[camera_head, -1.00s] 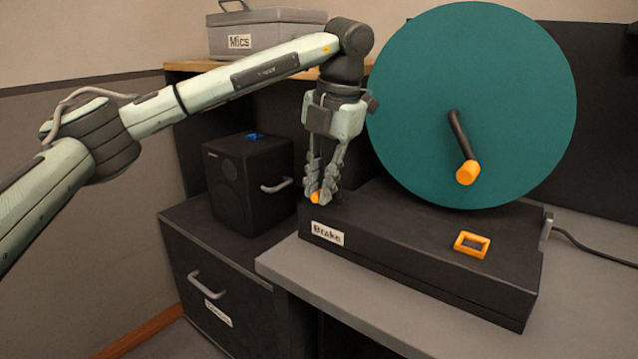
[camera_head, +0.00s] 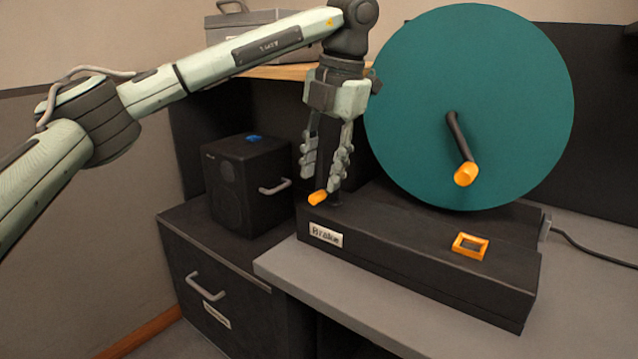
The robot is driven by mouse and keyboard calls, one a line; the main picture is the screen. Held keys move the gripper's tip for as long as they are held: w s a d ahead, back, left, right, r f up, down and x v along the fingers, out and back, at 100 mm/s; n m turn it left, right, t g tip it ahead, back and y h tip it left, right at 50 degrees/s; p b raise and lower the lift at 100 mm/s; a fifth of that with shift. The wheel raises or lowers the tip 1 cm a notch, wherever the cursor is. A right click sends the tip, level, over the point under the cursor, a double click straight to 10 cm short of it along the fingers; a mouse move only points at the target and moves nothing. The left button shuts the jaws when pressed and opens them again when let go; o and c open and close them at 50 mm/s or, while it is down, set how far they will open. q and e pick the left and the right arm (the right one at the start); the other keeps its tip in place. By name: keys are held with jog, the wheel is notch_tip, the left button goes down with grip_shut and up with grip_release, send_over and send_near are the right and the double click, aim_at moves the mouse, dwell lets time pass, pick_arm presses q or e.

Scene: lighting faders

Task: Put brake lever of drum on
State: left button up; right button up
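The brake lever (camera_head: 318,198) shows as a small orange knob at the left end of the dark base, above the white "Brake" label (camera_head: 326,235). The teal drum (camera_head: 420,110) stands upright on the base (camera_head: 400,235), with a dark crank and orange handle (camera_head: 466,174) on its face. My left gripper (camera_head: 321,186) points down from above, its fingers spread apart just over the lever. Nothing is between the fingers, and the knob is in full view below them. My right gripper is not in view.
An orange square frame (camera_head: 470,246) lies on the right part of the base. A black speaker-like box (camera_head: 246,185) with a handle stands left on a drawer cabinet (camera_head: 215,275). A grey case (camera_head: 240,25) sits on the shelf behind my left arm. The grey desk front (camera_head: 380,315) is clear.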

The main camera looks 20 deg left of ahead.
pick_arm(q)
notch_tip(320, 180, up, 8)
jog(key=d, duration=0.1)
jog(key=shift+s+d+r, duration=0.15)
jog(key=shift+s+d, duration=0.1)
